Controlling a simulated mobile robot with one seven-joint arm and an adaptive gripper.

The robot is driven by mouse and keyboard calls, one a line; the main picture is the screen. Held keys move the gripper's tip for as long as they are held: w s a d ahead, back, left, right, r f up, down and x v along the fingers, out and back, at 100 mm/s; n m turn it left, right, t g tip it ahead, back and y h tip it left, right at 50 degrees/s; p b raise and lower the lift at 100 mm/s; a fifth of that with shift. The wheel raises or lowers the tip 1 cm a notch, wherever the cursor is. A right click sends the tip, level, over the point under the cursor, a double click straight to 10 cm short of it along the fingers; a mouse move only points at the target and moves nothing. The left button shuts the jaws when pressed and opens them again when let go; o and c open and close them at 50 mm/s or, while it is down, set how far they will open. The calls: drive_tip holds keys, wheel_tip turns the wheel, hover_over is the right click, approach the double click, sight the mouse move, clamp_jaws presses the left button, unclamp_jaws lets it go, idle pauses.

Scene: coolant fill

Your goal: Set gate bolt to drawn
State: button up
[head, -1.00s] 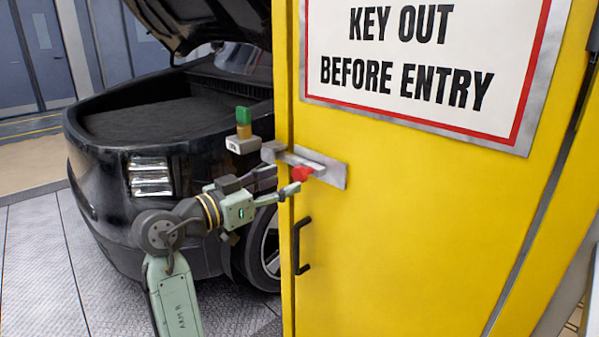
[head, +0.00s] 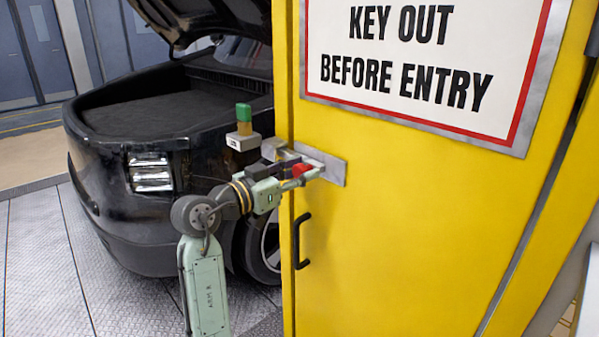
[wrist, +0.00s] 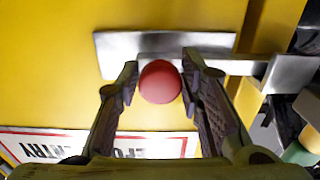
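The gate bolt is a grey metal bar on a plate (head: 333,171) fixed to the yellow gate, with a red knob (head: 301,170). In the wrist view the red knob (wrist: 160,82) sits between my two fingertips, and the bolt plate (wrist: 115,50) lies behind it. The bar (wrist: 242,67) runs right to a metal keeper (wrist: 290,73), and its end appears to reach it. My gripper (head: 308,171) is at the knob with its fingers apart on either side. A narrow gap seems to show at each finger, so it looks open around the knob.
The yellow gate (head: 400,220) carries a black handle (head: 300,241) below the bolt and a warning sign (head: 420,60) above. A green-and-amber lamp (head: 244,122) stands left of the bolt. A black car (head: 110,180) with its hood up is behind at left.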

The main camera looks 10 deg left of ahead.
clamp_jaws()
idle(0.3)
